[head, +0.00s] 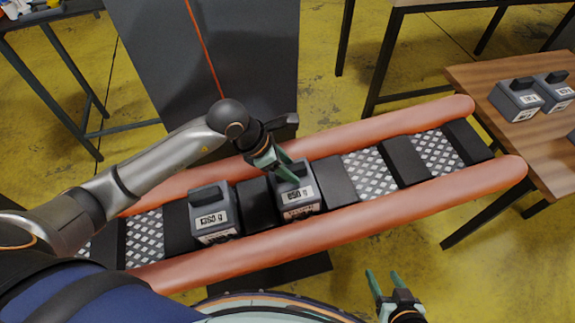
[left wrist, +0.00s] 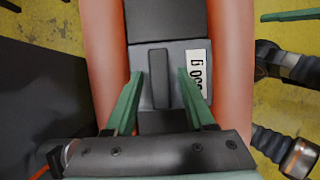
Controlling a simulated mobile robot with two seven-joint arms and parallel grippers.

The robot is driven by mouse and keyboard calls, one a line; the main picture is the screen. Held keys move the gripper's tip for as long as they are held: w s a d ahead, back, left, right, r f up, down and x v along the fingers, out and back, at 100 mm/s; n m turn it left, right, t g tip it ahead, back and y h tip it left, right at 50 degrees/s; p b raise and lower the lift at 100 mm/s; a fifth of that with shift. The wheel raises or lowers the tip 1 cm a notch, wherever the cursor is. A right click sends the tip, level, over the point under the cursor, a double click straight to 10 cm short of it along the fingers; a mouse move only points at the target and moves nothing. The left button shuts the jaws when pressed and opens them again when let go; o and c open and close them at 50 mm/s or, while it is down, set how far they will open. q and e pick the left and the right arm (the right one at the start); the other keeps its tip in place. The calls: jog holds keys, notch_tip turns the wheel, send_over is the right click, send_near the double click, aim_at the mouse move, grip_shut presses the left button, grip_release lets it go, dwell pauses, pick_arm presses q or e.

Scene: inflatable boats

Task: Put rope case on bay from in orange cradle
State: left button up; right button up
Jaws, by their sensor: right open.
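An orange inflatable cradle (head: 400,204) with two long tubes holds black blocks and bare diamond-plate bays. Two grey cases with top handles sit between its tubes. The left case (head: 213,218) has a label that seems to read 1350 g; the right case (head: 299,196) seems to read 650 g. I cannot tell which is the rope case. My left gripper (head: 287,172) is over the right case. In the left wrist view its open fingers (left wrist: 161,78) straddle that case's dark handle (left wrist: 158,80), with gaps on both sides. My right gripper (head: 383,280) is open and empty, in front of the cradle.
A wooden table (head: 480,72) at the right bears more grey cases (head: 517,102), close to the cradle's right end. Bare diamond-plate bays (head: 366,172) lie right of the gripped-over case. A dark panel (head: 210,60) stands behind the cradle. A dark table (head: 60,20) is at the back left.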

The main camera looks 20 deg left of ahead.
pick_arm(q)
jog(key=shift+o, duration=0.6)
jog(key=shift+s+f, duration=0.1)
jog(key=shift+f, duration=0.15)
jog(key=v, duration=1.2)
jog(key=shift+r+p, duration=0.3)
jog(key=shift+r, duration=0.15)
jog(key=shift+a, duration=0.1)
